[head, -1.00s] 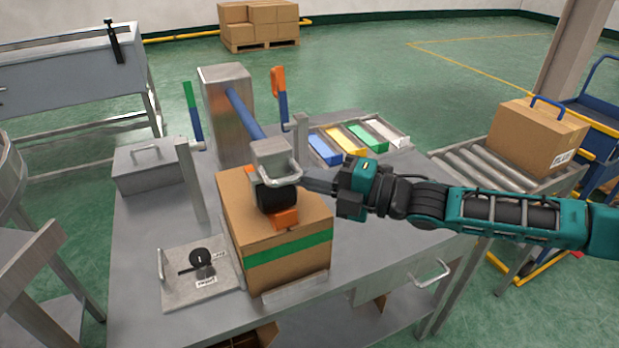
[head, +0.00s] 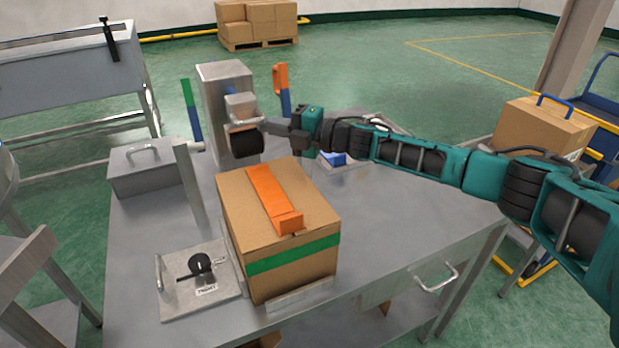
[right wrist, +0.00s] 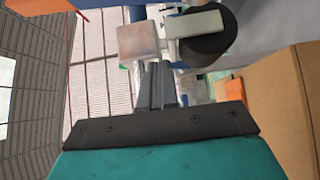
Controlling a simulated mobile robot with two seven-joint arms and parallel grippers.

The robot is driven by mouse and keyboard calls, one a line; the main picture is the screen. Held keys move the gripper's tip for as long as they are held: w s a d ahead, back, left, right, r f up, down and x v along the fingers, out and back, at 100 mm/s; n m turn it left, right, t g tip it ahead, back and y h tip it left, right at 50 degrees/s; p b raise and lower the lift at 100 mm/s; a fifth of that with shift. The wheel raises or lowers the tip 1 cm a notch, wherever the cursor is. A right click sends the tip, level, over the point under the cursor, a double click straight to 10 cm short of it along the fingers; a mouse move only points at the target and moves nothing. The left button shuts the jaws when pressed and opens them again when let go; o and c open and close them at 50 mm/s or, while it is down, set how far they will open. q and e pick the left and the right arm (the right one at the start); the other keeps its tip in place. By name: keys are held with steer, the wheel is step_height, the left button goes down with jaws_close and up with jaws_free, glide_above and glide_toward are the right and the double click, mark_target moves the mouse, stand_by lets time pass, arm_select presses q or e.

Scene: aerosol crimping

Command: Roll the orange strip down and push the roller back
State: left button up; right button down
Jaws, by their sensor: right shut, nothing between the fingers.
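The orange strip (head: 268,193) lies flat along the top of the cardboard box (head: 229,197), and its front end stands up slightly at the box's front top edge. The roller (head: 247,143), black under a metal head with a handle, is behind the box, close to the metal post (head: 222,75). My right gripper (head: 266,127) is shut at the right side of the roller head, with nothing between its fingers. In the right wrist view the fingers (right wrist: 157,84) are together by the metal head and black roller (right wrist: 208,40). My left gripper is not in view.
A green band (head: 290,254) crosses the box front. A plate with a black knob (head: 200,264) lies left of the box, and a lidded metal box (head: 146,170) stands behind it. Metal uprights (head: 189,180) rise from the table.

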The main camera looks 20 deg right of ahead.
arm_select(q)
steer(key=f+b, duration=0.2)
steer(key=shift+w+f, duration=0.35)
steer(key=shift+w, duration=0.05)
arm_select(e)
steer(key=w, duration=0.5)
steer(key=shift+w+r, duration=0.15)
steer(key=shift+r, duration=0.05)
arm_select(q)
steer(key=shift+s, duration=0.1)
arm_select(e)
steer(key=shift+w, duration=0.1)
